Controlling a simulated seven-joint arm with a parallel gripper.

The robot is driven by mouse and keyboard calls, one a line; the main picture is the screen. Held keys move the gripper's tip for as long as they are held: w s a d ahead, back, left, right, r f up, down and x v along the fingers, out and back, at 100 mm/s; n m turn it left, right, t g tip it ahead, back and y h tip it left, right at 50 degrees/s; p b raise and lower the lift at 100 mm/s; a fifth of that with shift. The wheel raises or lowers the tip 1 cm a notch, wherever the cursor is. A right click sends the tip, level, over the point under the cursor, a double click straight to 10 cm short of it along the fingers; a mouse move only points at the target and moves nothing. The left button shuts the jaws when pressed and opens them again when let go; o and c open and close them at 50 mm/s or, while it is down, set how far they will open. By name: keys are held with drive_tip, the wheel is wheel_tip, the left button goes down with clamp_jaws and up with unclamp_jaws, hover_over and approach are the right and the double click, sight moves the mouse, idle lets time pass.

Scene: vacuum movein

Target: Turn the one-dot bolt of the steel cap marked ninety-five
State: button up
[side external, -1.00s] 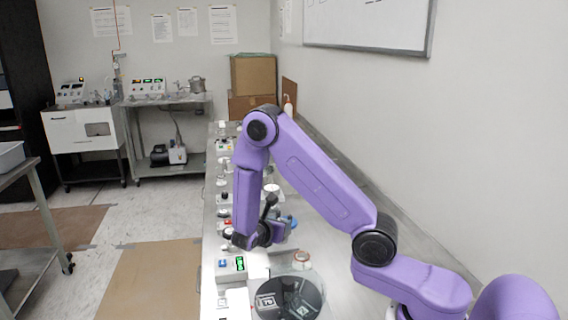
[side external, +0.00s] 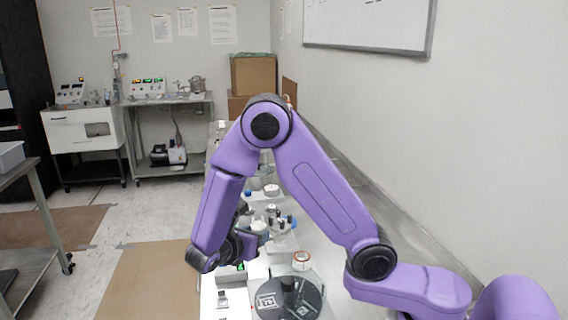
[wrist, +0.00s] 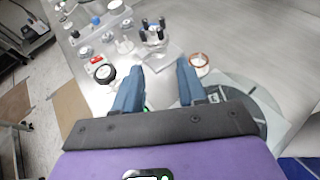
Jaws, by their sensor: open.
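My gripper (wrist: 160,68) is open, with two blue fingers apart and nothing between them in the wrist view. In the side view my forearm mostly hides it. A metal fitting with several dark upright posts (wrist: 153,32) stands on a clear base beyond the fingertips; it also shows in the side view (side external: 281,223). I cannot tell whether it is the steel cap. No ninety-five mark or one-dot bolt can be read in either view.
A dark round disc (side external: 302,303) with a white marked square lies at the bench front. A copper-rimmed round part (wrist: 199,61) lies right of the fingers.

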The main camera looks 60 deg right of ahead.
drive_tip(key=d+r+m+g+y, duration=0.1)
drive_tip(key=d+m+g+y, duration=0.1)
drive_tip(key=d+m+g, duration=0.4)
wheel_tip(320, 180, up, 11)
drive_tip(key=m+t+y, duration=0.4)
drive_tip(key=m+y, duration=0.7)
drive_tip(key=m, duration=0.7)
hover_over(283, 220)
drive_tip(key=shift+s+f, duration=0.15)
drive_tip(key=shift+f, duration=0.05)
wheel_tip(283, 220, down, 17)
drive_tip(key=m, duration=0.7)
drive_tip(key=shift+a+f, duration=0.15)
drive_tip(key=shift+f, duration=0.05)
